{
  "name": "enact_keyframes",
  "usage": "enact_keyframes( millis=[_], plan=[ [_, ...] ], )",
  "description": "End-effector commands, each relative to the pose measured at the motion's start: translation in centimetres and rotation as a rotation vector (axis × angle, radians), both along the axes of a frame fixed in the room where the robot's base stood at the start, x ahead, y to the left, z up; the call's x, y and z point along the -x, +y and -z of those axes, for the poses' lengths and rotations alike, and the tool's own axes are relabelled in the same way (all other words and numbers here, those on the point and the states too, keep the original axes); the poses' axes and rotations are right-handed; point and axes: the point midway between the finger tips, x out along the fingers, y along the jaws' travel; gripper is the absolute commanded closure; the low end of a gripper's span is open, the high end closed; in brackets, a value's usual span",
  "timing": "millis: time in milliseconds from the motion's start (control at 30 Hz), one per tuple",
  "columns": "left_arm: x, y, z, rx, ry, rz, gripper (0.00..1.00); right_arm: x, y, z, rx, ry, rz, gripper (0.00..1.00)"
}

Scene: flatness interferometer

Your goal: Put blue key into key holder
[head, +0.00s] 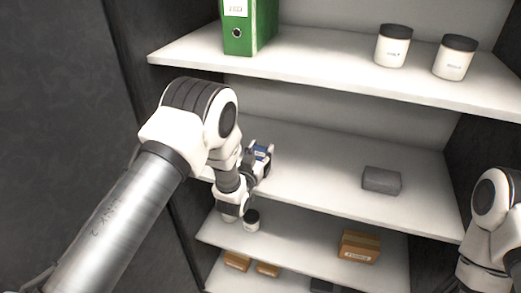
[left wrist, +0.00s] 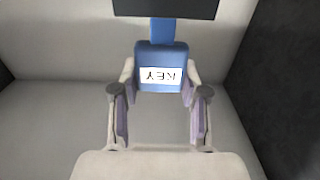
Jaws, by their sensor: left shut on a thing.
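The blue key (head: 262,152) is held by my left gripper (head: 259,164) above the left part of the middle shelf. In the left wrist view the blue key (left wrist: 161,62) sits between the two fingers (left wrist: 160,94), its white KEY label upside down. Its narrow blue shaft points away from the gripper, towards a dark block at the top edge that overlaps the shaft's end. A dark grey box (head: 382,180) lies farther right on the same shelf, apart from the key in the head view; I cannot tell whether it is the key holder. My right gripper is out of view.
The middle shelf (head: 320,185) is clear between gripper and grey box. Above are a green binder (head: 249,28) and two dark-lidded jars (head: 393,46). Below are a jar (head: 251,221) close to my left arm and an orange-brown box (head: 359,247). Dark cabinet walls flank the shelves.

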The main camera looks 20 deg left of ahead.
Motion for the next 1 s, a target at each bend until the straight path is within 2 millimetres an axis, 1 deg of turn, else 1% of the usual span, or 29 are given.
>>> enact_keyframes(
  millis=[667,967,1000],
  plan=[
    [0.0,0.0,1.4,0.0,0.0,0.0,0.96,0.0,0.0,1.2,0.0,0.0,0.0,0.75],
    [0.0,0.0,1.5,0.0,0.0,0.0,0.96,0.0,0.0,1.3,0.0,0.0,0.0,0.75],
    [0.0,0.0,1.5,0.0,0.0,0.0,0.53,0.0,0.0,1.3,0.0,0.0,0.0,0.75]
  ],
)
